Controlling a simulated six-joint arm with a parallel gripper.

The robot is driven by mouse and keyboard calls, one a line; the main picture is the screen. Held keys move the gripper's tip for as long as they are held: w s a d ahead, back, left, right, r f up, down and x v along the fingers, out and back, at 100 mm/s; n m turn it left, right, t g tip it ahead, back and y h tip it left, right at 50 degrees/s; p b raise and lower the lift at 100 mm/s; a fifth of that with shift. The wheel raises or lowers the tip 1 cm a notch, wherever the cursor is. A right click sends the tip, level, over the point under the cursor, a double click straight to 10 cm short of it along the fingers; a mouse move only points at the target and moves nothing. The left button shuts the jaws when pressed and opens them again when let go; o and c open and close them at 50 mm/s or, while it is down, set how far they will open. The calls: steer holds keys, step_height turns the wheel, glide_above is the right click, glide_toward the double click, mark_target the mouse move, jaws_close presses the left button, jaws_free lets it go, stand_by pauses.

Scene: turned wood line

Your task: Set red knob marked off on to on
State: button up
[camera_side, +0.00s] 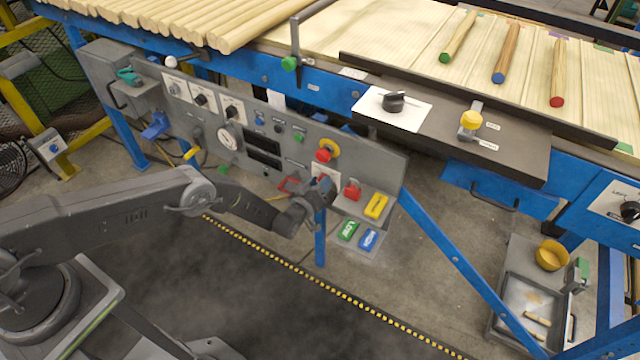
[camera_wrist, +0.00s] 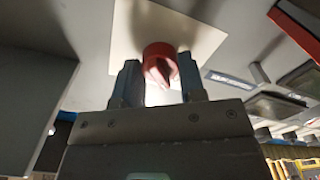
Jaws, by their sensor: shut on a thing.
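The red knob (camera_wrist: 158,50) shows in the wrist view, on a white plate (camera_wrist: 205,38). A pointed, paler part of it sits between the two fingers of my gripper (camera_wrist: 160,78). The fingers are closed in on its sides. In the side view my gripper (camera_side: 318,190) is up against the lower right of the grey control panel, at the white plate (camera_side: 327,171). There my gripper hides the knob. I cannot read the off and on marks in either view, nor tell which way the knob points.
Green (camera_side: 348,231) and blue (camera_side: 367,239) blocks sit below. A blue table leg (camera_side: 480,275) slants down to the right.

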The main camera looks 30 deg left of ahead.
steer(key=m, duration=0.4)
steer(key=shift+m, duration=0.4)
steer(key=m, duration=0.4)
steer(key=shift+m, duration=0.3)
steer(key=m, duration=0.4)
steer(key=shift+d, duration=0.1)
steer(key=shift+m, duration=2.1)
steer(key=o, duration=0.9)
